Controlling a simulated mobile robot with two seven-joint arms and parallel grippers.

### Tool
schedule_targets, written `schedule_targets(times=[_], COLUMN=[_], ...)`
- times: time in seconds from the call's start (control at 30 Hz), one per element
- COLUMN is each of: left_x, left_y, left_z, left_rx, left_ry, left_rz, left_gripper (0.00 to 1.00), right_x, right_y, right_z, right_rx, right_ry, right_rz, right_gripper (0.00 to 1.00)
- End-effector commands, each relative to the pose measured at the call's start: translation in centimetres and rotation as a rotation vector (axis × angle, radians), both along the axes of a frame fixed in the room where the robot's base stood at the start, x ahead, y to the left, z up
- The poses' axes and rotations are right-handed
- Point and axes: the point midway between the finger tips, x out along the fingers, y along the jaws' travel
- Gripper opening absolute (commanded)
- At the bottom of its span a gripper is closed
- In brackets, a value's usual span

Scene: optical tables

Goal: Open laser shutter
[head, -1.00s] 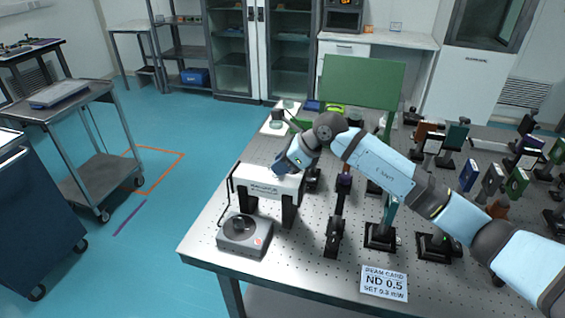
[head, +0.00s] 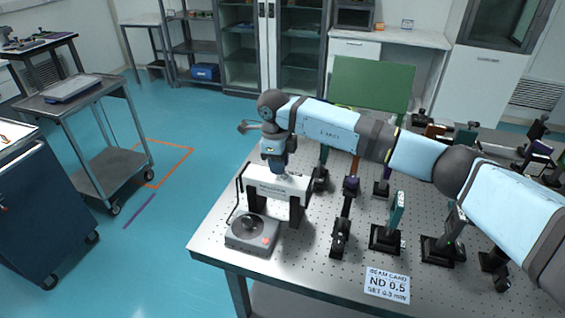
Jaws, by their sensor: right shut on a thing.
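The white laser housing (head: 290,189) stands on black legs near the left edge of the optical table (head: 330,271). My right gripper (head: 279,172) points down at the top of the housing, at its middle. It is shut on a small part there, which looks like the laser shutter; the gripper and wrist hide most of that part, so I cannot tell its position. My left gripper is not in view.
A grey control box with a black knob (head: 252,234) sits in front of the housing. Black optic mounts (head: 385,238) stand to the right, under my arm. A green panel (head: 372,84) stands behind.

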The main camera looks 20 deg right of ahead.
Motion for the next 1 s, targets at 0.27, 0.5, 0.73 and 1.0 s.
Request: schedule_targets(times=[0.27, 0.5, 0.73, 1.0], left_x=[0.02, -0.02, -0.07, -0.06], left_y=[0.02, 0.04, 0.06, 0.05], left_z=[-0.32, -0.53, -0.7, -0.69], left_rx=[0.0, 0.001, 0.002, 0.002], left_ry=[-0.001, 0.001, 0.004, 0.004], left_rz=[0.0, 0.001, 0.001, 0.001], left_gripper=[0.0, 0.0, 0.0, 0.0], right_x=[0.39, 0.45, 0.44, 0.43], right_y=[0.44, 0.59, 0.62, 0.61], right_z=[-0.24, -0.33, -0.35, -0.38], right_rx=[-0.121, -0.164, -0.172, -0.172], right_ry=[0.079, 0.111, 0.116, 0.116], right_rz=[-0.001, 0.0, 0.0, 0.0], right_gripper=[0.02, 0.02, 0.02, 0.37])
